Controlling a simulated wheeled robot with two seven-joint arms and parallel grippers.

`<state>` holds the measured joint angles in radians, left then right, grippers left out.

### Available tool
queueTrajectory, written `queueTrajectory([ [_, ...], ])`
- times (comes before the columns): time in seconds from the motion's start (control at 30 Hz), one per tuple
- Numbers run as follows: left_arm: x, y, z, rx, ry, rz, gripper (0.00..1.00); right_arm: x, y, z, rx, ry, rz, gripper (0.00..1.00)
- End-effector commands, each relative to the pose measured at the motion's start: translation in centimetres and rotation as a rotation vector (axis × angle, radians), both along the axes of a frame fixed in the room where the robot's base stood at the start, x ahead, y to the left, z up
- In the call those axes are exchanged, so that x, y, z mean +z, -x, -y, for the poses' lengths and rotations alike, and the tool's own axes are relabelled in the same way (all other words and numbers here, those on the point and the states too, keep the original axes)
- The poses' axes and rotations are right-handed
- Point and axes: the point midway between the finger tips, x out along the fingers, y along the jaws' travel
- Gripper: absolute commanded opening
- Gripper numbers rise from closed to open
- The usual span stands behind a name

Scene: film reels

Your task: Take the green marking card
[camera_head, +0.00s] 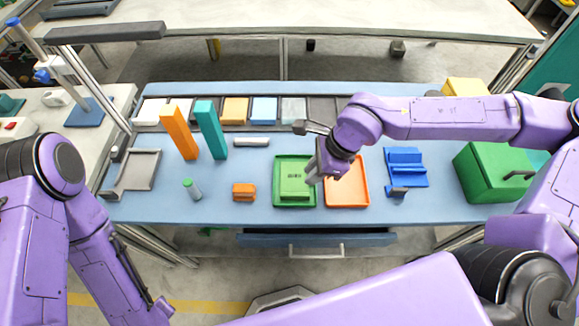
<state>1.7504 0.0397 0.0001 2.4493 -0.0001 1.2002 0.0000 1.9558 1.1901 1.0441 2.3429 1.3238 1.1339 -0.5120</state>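A green piece with small dark marks (294,188), which looks like the green marking card, lies in a green tray (279,201) at the middle of the blue table. My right gripper (308,150) is above the tray's right side, its two fingers spread apart with nothing seen between them. It hides part of the tray's right edge and of the orange tray (359,198) beside it. I cannot tell its height above the card. My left gripper (162,311) hangs low at the bottom left, in front of the table; its fingers are too unclear to read.
Orange (179,132) and teal (211,130) upright blocks stand left of the trays. A green-capped bottle (192,189) and an orange block (244,192) are nearer the front. A blue holder (405,167) and a green box (491,172) stand right. A drawer (317,240) is below the tabletop.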

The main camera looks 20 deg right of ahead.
Motion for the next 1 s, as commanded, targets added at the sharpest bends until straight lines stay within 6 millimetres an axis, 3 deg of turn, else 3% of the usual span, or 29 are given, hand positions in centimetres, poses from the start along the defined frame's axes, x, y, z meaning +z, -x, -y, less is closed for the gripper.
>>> queueTrajectory([
  [0.2, 0.0, 0.1, 0.0, 0.001, 0.000, -0.002, 0.43, -3.6, -0.3, -1.4, -0.001, -0.001, -0.006, 0.19],
  [0.6, 1.1, 0.0, 0.0, 0.000, 0.000, -0.001, 0.43, -9.0, -1.0, -3.5, 0.002, 0.000, -0.005, 0.19],
  [0.83, 1.1, 0.0, 0.0, 0.000, 0.000, -0.001, 0.43, -9.3, -1.1, -3.6, 0.002, 0.000, -0.001, 0.19],
  [0.87, 1.1, 0.0, 0.0, 0.000, 0.000, -0.001, 0.43, -9.3, -1.1, -3.6, 0.002, 0.000, -0.001, 0.13],
  [0.9, 1.1, 0.0, 0.0, 0.000, 0.000, -0.001, 0.43, -9.3, -1.1, -3.6, 0.002, 0.000, -0.001, 0.00],
  [1.0, 1.1, 0.0, 0.0, 0.000, 0.000, -0.001, 0.43, -9.3, -1.1, -3.6, 0.002, -0.001, -0.002, 0.00],
])
